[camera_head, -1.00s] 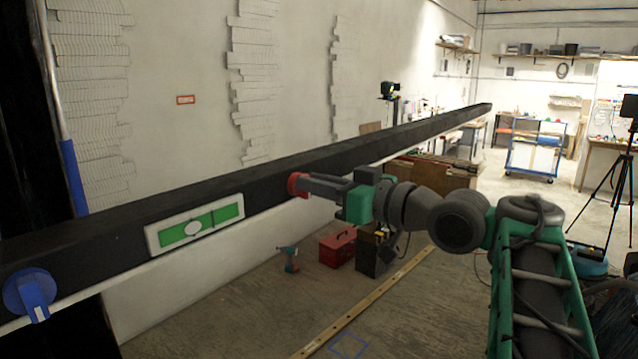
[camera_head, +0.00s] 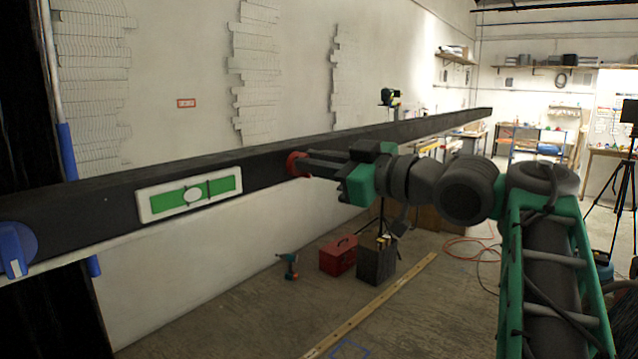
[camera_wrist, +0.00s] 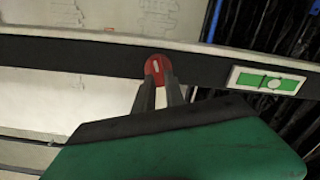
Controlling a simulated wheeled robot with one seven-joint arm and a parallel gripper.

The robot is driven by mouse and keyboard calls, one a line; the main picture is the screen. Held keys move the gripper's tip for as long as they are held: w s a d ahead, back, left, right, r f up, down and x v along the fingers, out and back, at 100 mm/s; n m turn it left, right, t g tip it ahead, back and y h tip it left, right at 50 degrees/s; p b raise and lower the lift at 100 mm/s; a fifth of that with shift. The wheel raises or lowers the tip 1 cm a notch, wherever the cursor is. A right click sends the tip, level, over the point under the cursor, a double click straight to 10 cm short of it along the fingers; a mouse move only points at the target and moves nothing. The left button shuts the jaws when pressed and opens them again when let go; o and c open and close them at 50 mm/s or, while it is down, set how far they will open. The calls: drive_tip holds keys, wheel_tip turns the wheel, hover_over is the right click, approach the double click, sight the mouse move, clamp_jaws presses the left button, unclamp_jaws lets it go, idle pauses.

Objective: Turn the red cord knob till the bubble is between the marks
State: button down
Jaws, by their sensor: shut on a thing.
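The red knob (camera_head: 297,164) sits on the front face of a long dark beam (camera_head: 90,205). My gripper (camera_head: 310,164) is shut on the red knob, its fingers reaching it from the right. In the wrist view the red knob (camera_wrist: 157,70) is at the fingertips (camera_wrist: 158,84), with a pale line on its face. Left of it in the head view is a white-framed green level vial (camera_head: 148,211). Its white bubble (camera_head: 193,195) lies near the middle, seemingly between two dark marks, closer to the left one.
A blue knob (camera_head: 15,250) is on the beam's left end, partly cut off. A red toolbox (camera_head: 338,256), a dark box (camera_head: 376,262) and a drill (camera_head: 288,266) stand on the floor below. A tripod (camera_head: 622,170) is at far right.

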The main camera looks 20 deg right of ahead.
drive_tip(key=shift+s+a+f+n+b, duration=0.1)
drive_tip(key=shift+n+b, duration=1.35)
drive_tip(key=shift+a+f+n+b, duration=0.1)
drive_tip(key=shift+n+b, duration=1.35)
drive_tip(key=shift+r, duration=0.1)
drive_tip(key=c, duration=1.4)
unclamp_jaws()
